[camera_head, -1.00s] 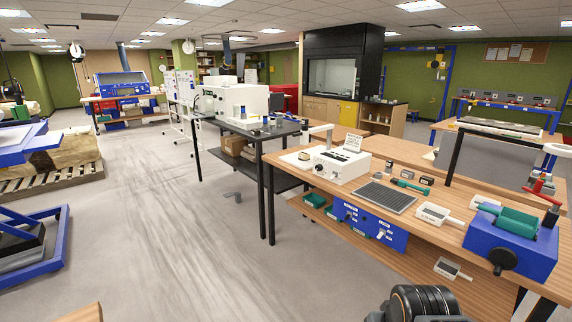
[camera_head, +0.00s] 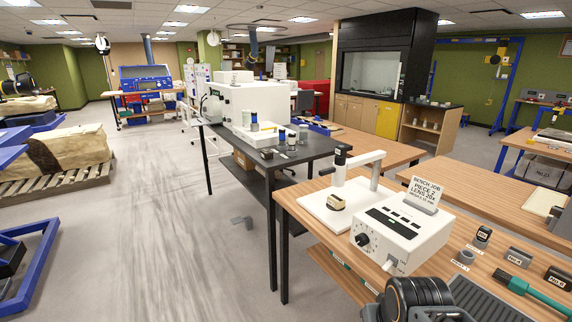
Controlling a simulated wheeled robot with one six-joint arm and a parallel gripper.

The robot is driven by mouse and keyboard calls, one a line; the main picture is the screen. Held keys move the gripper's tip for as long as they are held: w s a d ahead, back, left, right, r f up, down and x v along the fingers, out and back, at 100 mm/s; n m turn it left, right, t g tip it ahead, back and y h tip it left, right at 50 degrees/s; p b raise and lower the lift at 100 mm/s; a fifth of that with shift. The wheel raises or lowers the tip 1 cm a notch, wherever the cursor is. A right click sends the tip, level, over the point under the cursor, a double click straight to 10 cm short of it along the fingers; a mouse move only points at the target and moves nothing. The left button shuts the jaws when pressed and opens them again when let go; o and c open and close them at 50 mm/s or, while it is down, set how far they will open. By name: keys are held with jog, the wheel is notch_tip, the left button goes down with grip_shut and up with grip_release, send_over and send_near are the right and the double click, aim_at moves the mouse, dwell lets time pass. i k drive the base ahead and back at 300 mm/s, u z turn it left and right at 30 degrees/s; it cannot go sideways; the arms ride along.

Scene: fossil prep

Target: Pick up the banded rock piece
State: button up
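A small tan rock piece (camera_head: 335,202) with a dark top or band sits on the white base plate of a microscope-like stand (camera_head: 340,173) at the near end of the wooden bench. It looks like the banded rock piece, but it is too small to be certain. Nothing touches it from above except that the stand's dark lens tube rises just behind it. A dark, rounded part of my arm shows at the bottom edge, right of centre. My gripper's fingers are not in view.
A white control box (camera_head: 400,237) with a sign reading "BENCH JOB PIECE 2 LENS 20x" (camera_head: 425,193) stands right of the rock. Small labelled blocks and a green-handled tool (camera_head: 530,289) lie farther right. A black table (camera_head: 315,150) stands behind. Open floor lies left.

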aim_at(266, 154)
jog(key=u, duration=0.65)
jog(key=i, duration=2.35)
jog(key=u, duration=1.1)
jog(key=i, duration=0.5)
jog(key=u, duration=0.05)
